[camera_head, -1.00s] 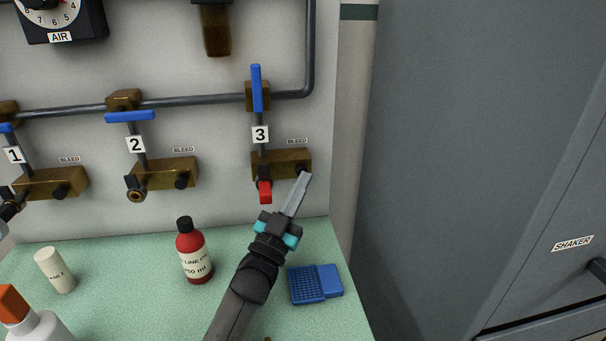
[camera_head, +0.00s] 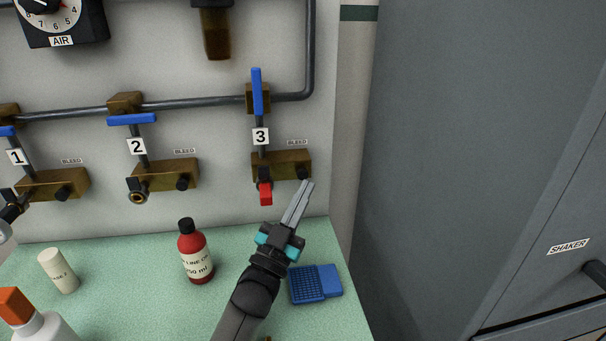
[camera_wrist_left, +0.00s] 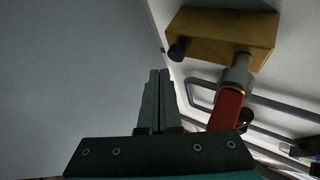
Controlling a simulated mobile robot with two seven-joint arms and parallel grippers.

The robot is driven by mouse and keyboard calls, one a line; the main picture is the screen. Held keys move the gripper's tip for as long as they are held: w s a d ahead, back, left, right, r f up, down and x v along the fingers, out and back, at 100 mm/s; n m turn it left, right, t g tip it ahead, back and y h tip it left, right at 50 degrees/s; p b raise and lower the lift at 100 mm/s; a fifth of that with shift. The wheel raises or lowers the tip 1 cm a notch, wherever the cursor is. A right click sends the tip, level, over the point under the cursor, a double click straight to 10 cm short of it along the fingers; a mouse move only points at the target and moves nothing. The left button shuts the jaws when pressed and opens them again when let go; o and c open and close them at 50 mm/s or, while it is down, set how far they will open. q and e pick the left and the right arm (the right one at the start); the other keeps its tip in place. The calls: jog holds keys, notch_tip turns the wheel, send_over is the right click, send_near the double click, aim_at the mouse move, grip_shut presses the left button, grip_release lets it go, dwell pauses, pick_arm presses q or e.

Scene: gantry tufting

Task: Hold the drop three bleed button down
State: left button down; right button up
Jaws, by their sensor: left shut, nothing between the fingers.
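The drop three bleed button is a small black knob (camera_head: 303,172) at the right end of the brass block (camera_head: 275,166) under the "3" label (camera_head: 261,136). It stands out and is uncovered; the wrist view shows the black knob (camera_wrist_left: 177,50) too. My left gripper (camera_head: 309,185) is shut and empty. Its fingertips are just below the button in the head view and look apart from it. In the wrist view the shut fingers (camera_wrist_left: 158,73) point up, just below and left of the knob. My right gripper is not in view.
A red fitting (camera_head: 265,193) hangs from the block, left of my fingers; it is close on the right in the wrist view (camera_wrist_left: 227,108). Drop three's blue lever (camera_head: 257,91) is upright. A red bottle (camera_head: 195,255) and blue case (camera_head: 315,284) are on the green bench (camera_head: 130,290).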

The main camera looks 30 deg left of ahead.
pick_arm(q)
jog(key=shift+s+d+p, duration=0.4)
jog(key=shift+s+d, duration=0.25)
jog(key=shift+s, duration=0.25)
jog(key=shift+s+d+p, duration=0.35)
jog(key=shift+s+d, duration=0.3)
jog(key=shift+s, duration=0.2)
jog(key=shift+r, duration=0.1)
